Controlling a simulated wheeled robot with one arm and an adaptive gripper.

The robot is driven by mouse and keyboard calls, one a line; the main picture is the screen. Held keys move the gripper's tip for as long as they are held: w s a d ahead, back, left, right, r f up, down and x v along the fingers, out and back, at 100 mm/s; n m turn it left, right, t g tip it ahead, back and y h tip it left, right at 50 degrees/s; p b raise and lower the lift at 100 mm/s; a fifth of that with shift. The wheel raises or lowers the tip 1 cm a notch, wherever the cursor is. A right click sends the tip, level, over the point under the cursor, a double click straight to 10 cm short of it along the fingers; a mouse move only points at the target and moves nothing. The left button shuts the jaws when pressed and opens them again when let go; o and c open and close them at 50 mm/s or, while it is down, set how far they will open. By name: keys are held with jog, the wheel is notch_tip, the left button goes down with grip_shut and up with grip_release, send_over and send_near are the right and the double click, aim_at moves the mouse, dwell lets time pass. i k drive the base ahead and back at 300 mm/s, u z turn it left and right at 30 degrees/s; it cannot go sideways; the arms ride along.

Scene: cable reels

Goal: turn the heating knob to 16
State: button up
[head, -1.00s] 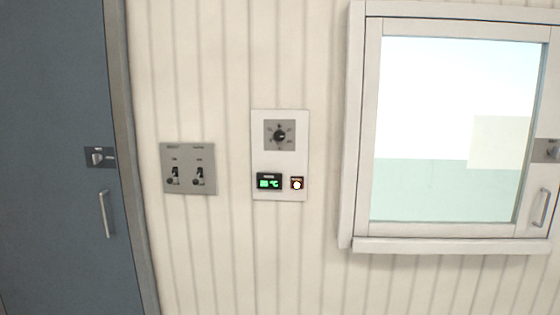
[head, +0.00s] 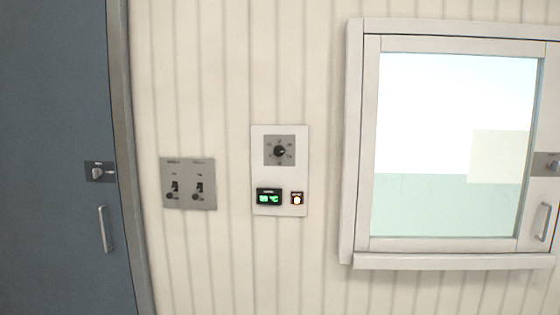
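The heating knob (head: 279,151) is a small round black dial on a grey square plate with marks around it. It sits in the upper half of a white wall panel (head: 260,181). Below it are a black display (head: 268,198) with green digits and a °C sign, too small to read surely, and a small lit button or lamp (head: 297,199). The knob's exact setting is too small to read. My gripper is not in the head view, and nothing touches the knob.
A grey plate (head: 188,184) with two switches is left of the panel. A blue-grey door (head: 55,180) with a latch and handle (head: 105,229) stands at far left. A white-framed window (head: 455,150) with its own handle is at right.

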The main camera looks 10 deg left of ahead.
aim_at(279, 150)
jog(key=z, duration=0.1)
jog(key=k, duration=0.45)
jog(key=u, duration=1.3)
jog(key=i, duration=0.7)
jog(key=u, duration=0.8)
jog(key=i, duration=0.9)
jog(key=z, duration=0.7)
jog(key=i, duration=0.8)
jog(key=z, duration=0.65)
